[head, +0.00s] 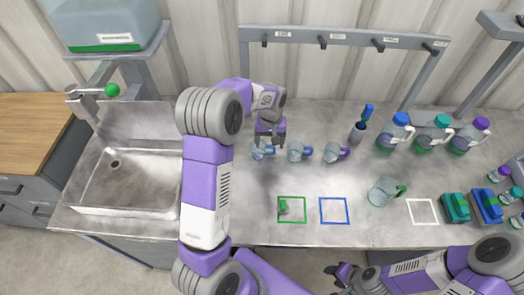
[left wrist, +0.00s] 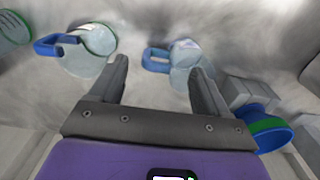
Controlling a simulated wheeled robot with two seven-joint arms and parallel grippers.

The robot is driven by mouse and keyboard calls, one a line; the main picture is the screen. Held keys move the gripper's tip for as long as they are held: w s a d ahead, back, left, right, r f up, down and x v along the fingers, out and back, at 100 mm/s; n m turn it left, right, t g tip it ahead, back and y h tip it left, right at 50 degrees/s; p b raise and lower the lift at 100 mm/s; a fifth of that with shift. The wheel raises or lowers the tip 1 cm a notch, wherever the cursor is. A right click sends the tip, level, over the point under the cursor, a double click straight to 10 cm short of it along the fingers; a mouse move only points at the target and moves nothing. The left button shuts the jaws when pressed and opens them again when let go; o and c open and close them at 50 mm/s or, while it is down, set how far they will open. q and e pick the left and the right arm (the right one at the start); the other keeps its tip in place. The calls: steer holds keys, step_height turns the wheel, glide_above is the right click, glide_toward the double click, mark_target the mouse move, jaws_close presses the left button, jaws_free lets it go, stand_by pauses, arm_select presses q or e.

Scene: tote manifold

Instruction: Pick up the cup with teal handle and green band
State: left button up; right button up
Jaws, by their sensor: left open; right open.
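Three small clear cups stand in a row on the metal counter: a left cup (head: 260,153), a middle cup (head: 297,152) with a blue handle and a right cup (head: 333,153) with a purple handle. I cannot surely pick out a teal handle with a green band. My left gripper (head: 269,140) is open and empty above the left cup, partly hiding it. In the left wrist view, a blue-handled cup (left wrist: 183,57) lies beyond the open fingers, partly behind the right finger. Another blue-handled cup (left wrist: 92,48) lies further left. My right gripper (head: 338,277) is open at the front edge.
A larger clear jug (head: 382,192) with a green handle stands right of centre. Green (head: 292,223), blue (head: 334,223) and white (head: 423,223) outlines mark the counter front. A sink (head: 125,180) is at left.

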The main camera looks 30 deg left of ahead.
mark_target(270, 152)
arm_select(q)
steer(key=f, duration=0.6)
steer(key=shift+w+b, duration=0.25)
steer(key=shift+b, duration=0.1)
steer(key=shift+r, duration=0.1)
steer(key=c, duration=1.3)
